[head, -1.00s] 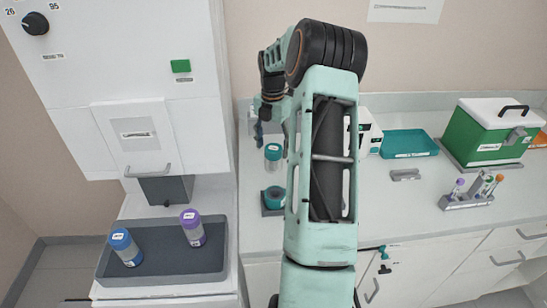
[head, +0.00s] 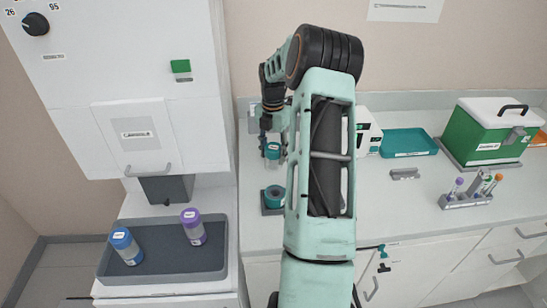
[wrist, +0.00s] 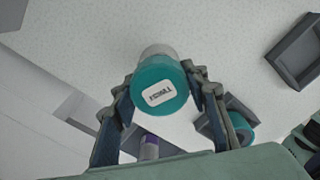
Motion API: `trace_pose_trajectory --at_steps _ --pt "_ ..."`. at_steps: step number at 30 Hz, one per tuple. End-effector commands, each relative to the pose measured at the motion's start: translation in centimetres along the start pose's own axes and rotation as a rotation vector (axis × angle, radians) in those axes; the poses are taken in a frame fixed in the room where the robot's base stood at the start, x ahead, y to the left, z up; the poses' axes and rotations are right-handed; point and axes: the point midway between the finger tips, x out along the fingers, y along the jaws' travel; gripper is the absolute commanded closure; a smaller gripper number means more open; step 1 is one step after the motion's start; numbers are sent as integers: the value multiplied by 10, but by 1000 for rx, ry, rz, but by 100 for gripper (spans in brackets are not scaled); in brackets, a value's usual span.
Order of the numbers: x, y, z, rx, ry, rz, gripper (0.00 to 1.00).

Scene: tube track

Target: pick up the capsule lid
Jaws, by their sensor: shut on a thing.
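The capsule lid (head: 273,151) is teal and sits on top of a pale capsule (head: 272,163) on the counter, left of my arm. In the wrist view the lid (wrist: 160,88) is seen from above with a white "TWIST" label, and the pale body (wrist: 157,50) shows behind it. My gripper (head: 271,140) is at the lid from above, with one finger on each side. In the wrist view my gripper (wrist: 161,80) is shut on the lid. Part of the capsule is hidden by the fingers.
A teal ring on a dark base (head: 273,198) stands just in front of the capsule. A grey tray (head: 165,262) at left holds a blue-capped and a purple-capped capsule (head: 193,227). A teal tray (head: 407,142), a green box (head: 490,135) and a tube rack (head: 466,200) stand to the right.

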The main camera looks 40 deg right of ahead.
Motion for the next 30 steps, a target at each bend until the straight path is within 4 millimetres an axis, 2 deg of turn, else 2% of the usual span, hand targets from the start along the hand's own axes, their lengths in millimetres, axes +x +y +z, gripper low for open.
trace_pose_trajectory --at_steps 8,13,16,20,25,30 --pt "-4 0 0 0 -2 1 87" --pt "-19 0 1 1 -3 2 87" --pt "-35 -2 1 3 -4 2 87" --pt "-56 -22 -3 4 -5 1 87" --pt "-94 -53 -9 5 -6 2 87" --pt "-108 -92 -18 5 -3 -1 87"
